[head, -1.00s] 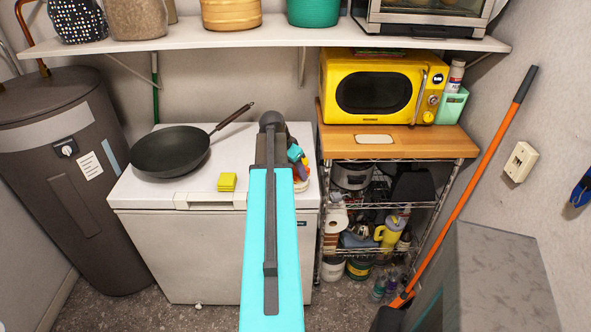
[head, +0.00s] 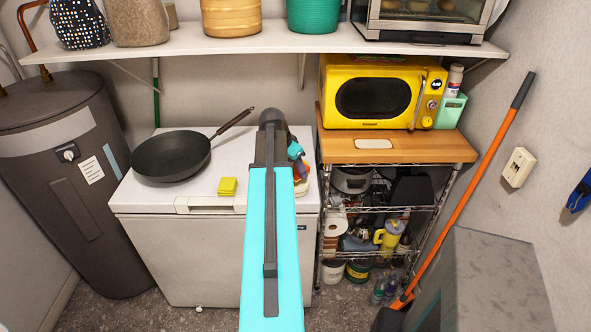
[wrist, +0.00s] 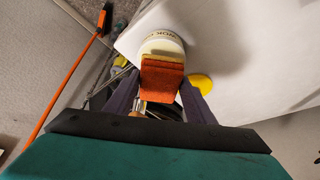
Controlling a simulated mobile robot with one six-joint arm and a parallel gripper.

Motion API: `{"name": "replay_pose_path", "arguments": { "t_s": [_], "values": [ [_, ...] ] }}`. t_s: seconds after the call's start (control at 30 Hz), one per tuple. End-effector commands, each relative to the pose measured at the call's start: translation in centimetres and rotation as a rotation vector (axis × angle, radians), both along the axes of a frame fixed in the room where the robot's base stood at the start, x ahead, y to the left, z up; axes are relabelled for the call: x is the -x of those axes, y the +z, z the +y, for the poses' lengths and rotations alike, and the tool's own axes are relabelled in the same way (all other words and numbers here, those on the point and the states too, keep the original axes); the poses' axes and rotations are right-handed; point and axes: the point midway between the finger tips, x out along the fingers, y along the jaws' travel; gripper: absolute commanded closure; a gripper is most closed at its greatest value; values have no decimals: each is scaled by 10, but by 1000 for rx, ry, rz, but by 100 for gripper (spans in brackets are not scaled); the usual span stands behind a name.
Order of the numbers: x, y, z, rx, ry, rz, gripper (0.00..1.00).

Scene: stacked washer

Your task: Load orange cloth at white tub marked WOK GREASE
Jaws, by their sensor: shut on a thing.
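The orange cloth (wrist: 162,82) is a folded, blocky piece between the dark fingers of my gripper (wrist: 160,86) in the wrist view. My gripper is shut on it. The white tub (wrist: 163,45), with lettering that reads WOK GREASE on its side, is right behind the cloth. The cloth overlaps it in the picture, and I cannot tell if they touch. In the head view my teal arm hides most of my gripper (head: 296,152). A small white and orange patch shows beside the arm, on the white chest freezer (head: 150,205).
A dark wok (head: 171,155) and a yellow sponge (head: 228,186) lie on the freezer left of my arm. A wire rack (head: 385,208) with a yellow microwave (head: 383,92) stands to the right. A shelf (head: 250,42) runs above. An orange-handled tool (head: 470,190) leans at the right.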

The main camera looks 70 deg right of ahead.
Motion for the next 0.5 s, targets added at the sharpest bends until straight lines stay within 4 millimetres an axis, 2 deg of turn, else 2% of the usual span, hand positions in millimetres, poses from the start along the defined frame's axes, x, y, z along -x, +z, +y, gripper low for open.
{"name": "replay_pose_path", "arguments": {
  "t_s": [0.5],
  "values": [
    [0, 29, 0, 0, 0, 0, 69]
  ]
}}
